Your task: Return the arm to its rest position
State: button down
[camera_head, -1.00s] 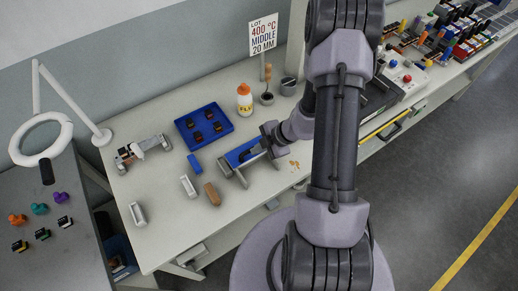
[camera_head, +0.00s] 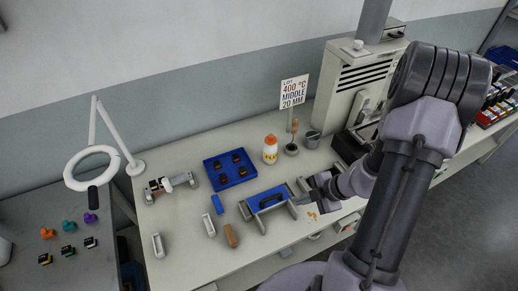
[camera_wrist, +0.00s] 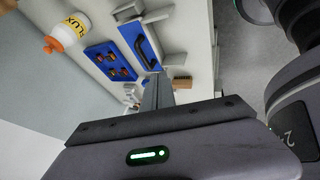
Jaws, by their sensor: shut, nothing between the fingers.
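My gripper (camera_head: 303,199) is shut and empty at the right end of a blue piece with a dark handle-like part (camera_head: 268,198), which sits in a grey holder on the bench. Whether the gripper touches the holder I cannot tell. In the wrist view my shut fingers (camera_wrist: 158,92) point toward the bench, with the blue piece (camera_wrist: 140,44) beyond them. My arm reaches in from the right of the head view and hides part of the bench.
A blue tray (camera_head: 250,181) with several dark parts, a flux bottle (camera_head: 270,149), a brush in a cup (camera_head: 292,149) and a grey cup (camera_head: 312,139) stand behind. A magnifier lamp (camera_head: 92,168) is at the left. A grey machine (camera_head: 352,85) stands behind my arm.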

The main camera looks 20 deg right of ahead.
jog(key=w+a+r+n+b, duration=0.1)
jog(key=a+r+n+b, duration=0.45)
jog(key=n, duration=0.85)
jog(key=a+r+n+b, duration=0.3)
jog(key=a+n+b, duration=0.5)
jog(key=n, duration=0.5)
jog(key=s+a+r+n+h+b, duration=0.1)
jog(key=s+a+n+b, duration=0.2)
jog(key=n, duration=0.8)
jog(key=s+a+r+n+h+b, duration=0.1)
jog(key=s+a+n+b, duration=0.2)
jog(key=s+n, duration=0.4)
jog(key=n, duration=0.5)
jog(key=shift+s+a+r+t+h, duration=0.2)
jog(key=shift+a+t+h, duration=0.1)
jog(key=shift+t, duration=0.1)
